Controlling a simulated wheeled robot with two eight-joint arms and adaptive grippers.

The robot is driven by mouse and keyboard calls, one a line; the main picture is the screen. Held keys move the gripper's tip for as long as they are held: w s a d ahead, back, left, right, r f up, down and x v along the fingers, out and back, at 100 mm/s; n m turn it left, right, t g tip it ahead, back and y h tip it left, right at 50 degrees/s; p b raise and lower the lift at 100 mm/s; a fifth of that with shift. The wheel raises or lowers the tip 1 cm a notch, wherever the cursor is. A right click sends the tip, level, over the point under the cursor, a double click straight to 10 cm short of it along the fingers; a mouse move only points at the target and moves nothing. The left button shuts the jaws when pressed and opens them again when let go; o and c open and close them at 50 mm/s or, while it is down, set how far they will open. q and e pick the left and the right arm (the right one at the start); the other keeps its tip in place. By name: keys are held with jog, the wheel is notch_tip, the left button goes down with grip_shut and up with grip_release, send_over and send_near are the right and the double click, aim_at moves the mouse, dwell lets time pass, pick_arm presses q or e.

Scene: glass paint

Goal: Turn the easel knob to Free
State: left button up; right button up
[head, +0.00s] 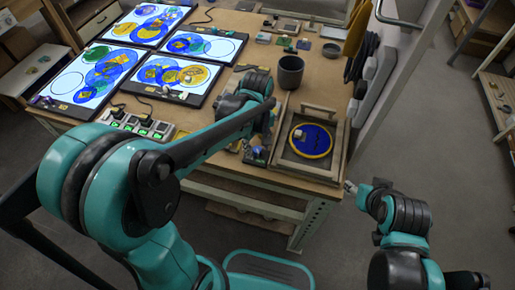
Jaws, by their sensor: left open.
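The easel is probably the wooden frame (336,165) at the table's front right corner. It holds a blue round panel (315,143) with a yellow ring, and a small pale piece (298,133) sits at its left. I cannot make out a labelled knob or the word Free. My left gripper (257,150) appears just left of the frame, low over the table edge, partly hidden by my own forearm. It is open; whether it touches anything is unclear. My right gripper (350,187) is small, in front of the table's right corner and apart from the frame; its jaws are too small to read.
Several lit panels (127,58) with coloured discs cover the table's left and back. A power strip (137,122) lies at the front left. A dark cup (290,72) stands behind the frame. A white rack (372,85) with hanging cables borders the right side.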

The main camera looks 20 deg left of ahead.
pick_arm(q)
jog(key=shift+f, duration=0.1)
grip_shut()
jog(key=shift+m, duration=0.3)
jog(key=shift+m+p, duration=0.45)
jog(key=shift+m, duration=0.55)
jog(key=m+p, duration=0.1)
jog(key=m, duration=0.2)
jog(key=shift+m, duration=0.3)
jog(key=m, duration=0.5)
jog(key=shift+m+p, duration=0.3)
jog(key=shift+p, duration=0.1)
